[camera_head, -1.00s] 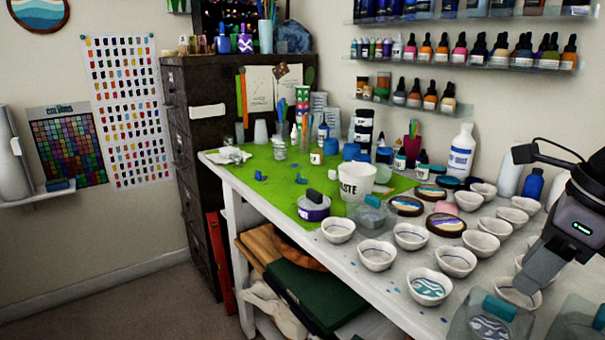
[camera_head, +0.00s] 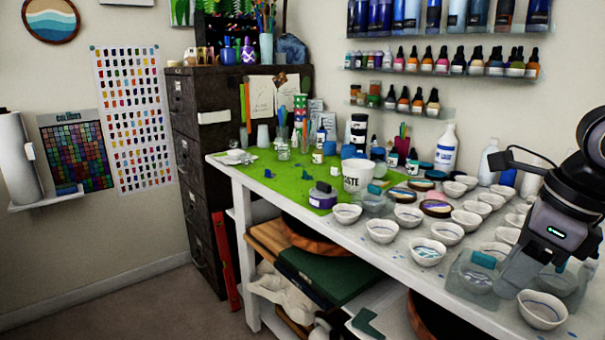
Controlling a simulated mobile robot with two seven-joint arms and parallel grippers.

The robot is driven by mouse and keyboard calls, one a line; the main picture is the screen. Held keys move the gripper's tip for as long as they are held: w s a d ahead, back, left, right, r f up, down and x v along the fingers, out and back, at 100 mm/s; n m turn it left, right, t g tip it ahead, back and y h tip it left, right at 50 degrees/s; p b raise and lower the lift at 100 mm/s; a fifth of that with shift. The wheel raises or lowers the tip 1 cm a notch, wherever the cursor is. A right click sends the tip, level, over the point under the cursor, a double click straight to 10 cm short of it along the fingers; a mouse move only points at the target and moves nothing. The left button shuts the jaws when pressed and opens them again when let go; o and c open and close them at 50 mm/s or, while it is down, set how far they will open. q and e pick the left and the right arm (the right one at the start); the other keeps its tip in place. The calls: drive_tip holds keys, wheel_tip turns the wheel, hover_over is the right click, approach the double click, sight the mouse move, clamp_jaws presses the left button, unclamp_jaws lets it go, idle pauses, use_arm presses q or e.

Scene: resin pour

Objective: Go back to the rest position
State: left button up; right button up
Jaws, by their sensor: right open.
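My right gripper (camera_head: 517,272) comes in from the right edge of the head view. Its dark body with a small green light tilts down over the right part of the white table (camera_head: 400,273). Its grey fingers point down among the bowls, beside a clear container with a teal top (camera_head: 477,275). It is open, and I see nothing held in it. The fingertips are partly hidden against the containers, so I cannot tell how far above the table they are. My left gripper is not in view.
Several white bowls (camera_head: 447,233) crowd the table's right half, one (camera_head: 542,310) near the gripper. A white cup (camera_head: 357,175) and a purple-labelled jar (camera_head: 322,196) stand near the green mat (camera_head: 262,182). Bottle shelves (camera_head: 440,70) hang behind. Floor at lower left is clear.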

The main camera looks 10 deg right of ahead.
drive_tip(key=w+a+m+t+y+p, duration=0.15)
drive_tip(key=a+m+y, duration=0.35)
drive_tip(key=a+y, duration=0.65)
drive_tip(key=w+a+m+t+y+p, duration=0.1)
drive_tip(key=a+m+y+p, duration=0.2)
drive_tip(key=a+m+y, duration=0.75)
drive_tip(key=w+d+f+m+t+h+p, duration=0.1)
drive_tip(key=w+f+m+t+h, duration=0.1)
drive_tip(key=f+m+t+h, duration=0.5)
drive_tip(key=w+d+f+m+t+h, duration=0.1)
drive_tip(key=d+f+m+t+h, duration=0.1)
drive_tip(key=f+m+t+h, duration=0.55)
use_arm(q)
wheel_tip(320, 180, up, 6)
drive_tip(key=p, duration=0.1)
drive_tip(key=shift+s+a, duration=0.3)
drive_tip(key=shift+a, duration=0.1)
use_arm(e)
drive_tip(key=s+d+f+m+g+h, duration=0.2)
drive_tip(key=s+f+m+g+h, duration=0.1)
drive_tip(key=f, duration=0.6)
drive_tip(key=s+d+f+m+g+h, duration=0.2)
drive_tip(key=s+f+m+g+h, duration=0.2)
drive_tip(key=s+f, duration=0.6)
drive_tip(key=m+g, duration=0.2)
drive_tip(key=m, duration=0.1)
drive_tip(key=shift+s+m, duration=0.3)
